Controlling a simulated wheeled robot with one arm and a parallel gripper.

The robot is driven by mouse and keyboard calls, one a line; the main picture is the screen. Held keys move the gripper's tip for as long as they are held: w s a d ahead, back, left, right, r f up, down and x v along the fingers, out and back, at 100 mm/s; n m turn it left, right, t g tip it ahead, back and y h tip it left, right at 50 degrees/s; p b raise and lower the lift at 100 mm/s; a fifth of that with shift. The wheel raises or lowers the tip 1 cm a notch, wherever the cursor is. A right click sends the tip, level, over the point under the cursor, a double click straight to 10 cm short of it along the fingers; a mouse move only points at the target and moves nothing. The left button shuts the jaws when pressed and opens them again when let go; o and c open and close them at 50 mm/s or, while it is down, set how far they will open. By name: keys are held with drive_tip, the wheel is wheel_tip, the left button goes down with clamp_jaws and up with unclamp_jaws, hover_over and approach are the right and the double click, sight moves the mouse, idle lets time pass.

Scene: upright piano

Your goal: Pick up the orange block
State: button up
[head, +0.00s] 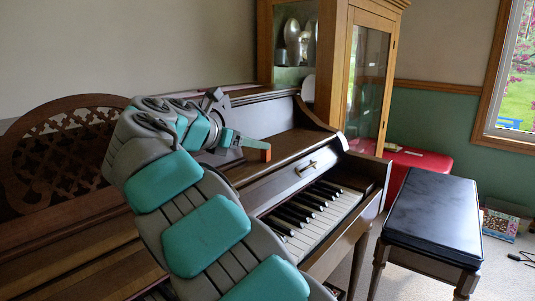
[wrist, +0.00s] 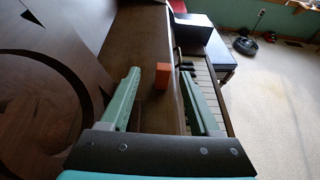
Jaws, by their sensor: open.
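The orange block (wrist: 162,77) stands on the brown wooden piano (wrist: 155,115), on the flat ledge above the keys. In the wrist view it appears between the two green fingers of my gripper (wrist: 160,74), near their tips, with gaps on both sides. The fingers are apart and hold nothing. In the head view, a small part of the orange block (head: 266,154) shows just past the green finger of my gripper (head: 250,143), which partly hides it. I cannot tell the exact height of the fingertips over the ledge.
The piano keys (head: 318,212) lie in front of and below the ledge. A black bench (head: 433,215) stands at the right. A wooden glass cabinet (head: 366,80) rises behind the piano. A carved music stand (head: 65,150) is at the left.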

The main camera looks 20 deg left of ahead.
sight(266, 152)
drive_tip(key=x, duration=0.4)
drive_tip(key=shift+w+d+f+b, duration=0.2)
drive_tip(key=shift+d+f+b, duration=0.05)
drive_tip(key=shift+d+b, duration=0.15)
clamp_jaws()
